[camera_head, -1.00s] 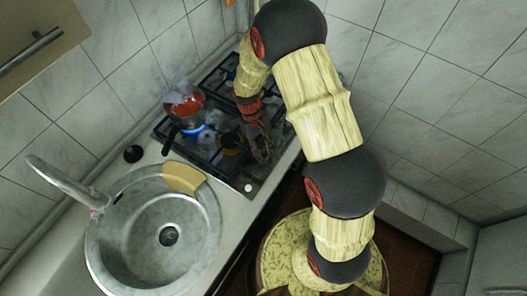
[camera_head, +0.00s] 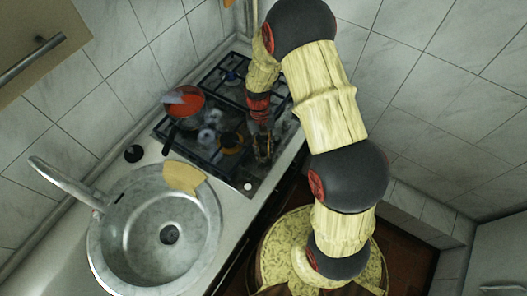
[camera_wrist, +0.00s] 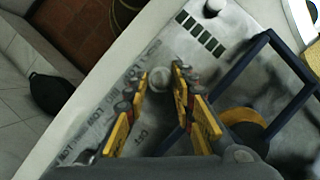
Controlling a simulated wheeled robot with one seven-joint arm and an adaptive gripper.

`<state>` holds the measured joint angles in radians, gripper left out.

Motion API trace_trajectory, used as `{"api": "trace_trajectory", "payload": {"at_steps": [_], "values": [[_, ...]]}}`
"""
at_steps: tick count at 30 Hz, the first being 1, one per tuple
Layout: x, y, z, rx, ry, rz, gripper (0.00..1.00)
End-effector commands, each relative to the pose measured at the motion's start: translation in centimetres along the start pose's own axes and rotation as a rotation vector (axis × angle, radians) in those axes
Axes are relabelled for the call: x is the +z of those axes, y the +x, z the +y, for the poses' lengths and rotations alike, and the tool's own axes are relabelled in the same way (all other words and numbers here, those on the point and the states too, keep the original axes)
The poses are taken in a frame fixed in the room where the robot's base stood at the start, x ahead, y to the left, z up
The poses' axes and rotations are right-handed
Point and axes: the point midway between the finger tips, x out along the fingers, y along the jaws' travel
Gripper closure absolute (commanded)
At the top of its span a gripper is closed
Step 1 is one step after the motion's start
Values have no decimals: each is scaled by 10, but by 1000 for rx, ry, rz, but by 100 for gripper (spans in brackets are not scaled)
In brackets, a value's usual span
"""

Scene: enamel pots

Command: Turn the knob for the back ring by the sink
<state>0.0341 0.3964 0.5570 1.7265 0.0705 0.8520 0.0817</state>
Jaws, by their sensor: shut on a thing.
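My gripper (camera_wrist: 158,84) reaches down at the front strip of the gas hob (camera_head: 192,152). Its yellow and black fingers are closed around a pale round knob (camera_wrist: 159,77), one on each side. In the head view my gripper (camera_head: 263,158) hides this knob. Another white knob (camera_head: 248,187) stands free at the hob's corner nearest the sink; it also shows in the wrist view (camera_wrist: 212,7). A red pot (camera_head: 184,100) with red contents stands on the back ring by the sink. No flame shows under it, only greyish haze beside it.
The round steel sink (camera_head: 104,247) is at the left, with a pale board (camera_head: 183,176) on its rim. A yellowish burner (camera_head: 231,141) lies close to my gripper, inside a dark grate bar (camera_wrist: 236,72). Tiled walls enclose the back and right.

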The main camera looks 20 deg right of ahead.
Motion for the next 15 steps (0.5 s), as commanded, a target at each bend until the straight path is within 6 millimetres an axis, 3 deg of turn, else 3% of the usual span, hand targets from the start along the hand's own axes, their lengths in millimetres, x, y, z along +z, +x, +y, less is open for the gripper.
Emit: {"api": "trace_trajectory", "payload": {"at_steps": [5,6,15], "values": [[0,0,0,0,1,1,100],[0,0,0,0,1,1,74],[0,0,0,0,0,0,57]]}}
